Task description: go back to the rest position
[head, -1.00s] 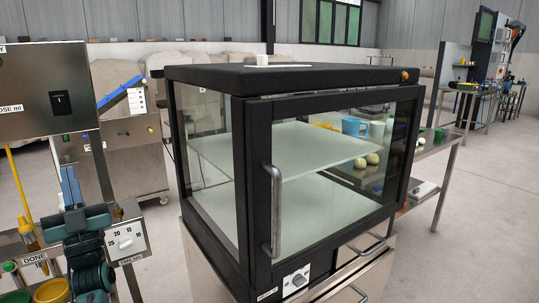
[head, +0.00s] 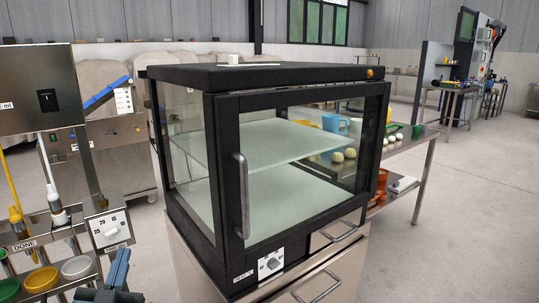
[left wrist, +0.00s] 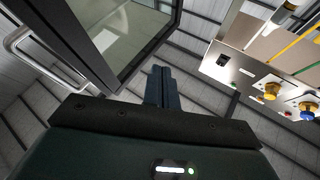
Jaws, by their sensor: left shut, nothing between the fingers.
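My left gripper (head: 119,268) shows at the bottom left of the head view, cut off by the lower edge. It is shut and empty, in front of the bench with the bowls. In the left wrist view its two blue-grey fingers (left wrist: 163,88) lie side by side with nothing between them. The glass-sided cabinet (head: 228,160) with a black frame stands to its right, apart from it. The cabinet door is closed and its two shelves look empty. My right gripper is not in view.
Behind the cabinet is a steel table (head: 411,150) with pale dough balls and cups. Open floor (head: 465,225) lies at the right.

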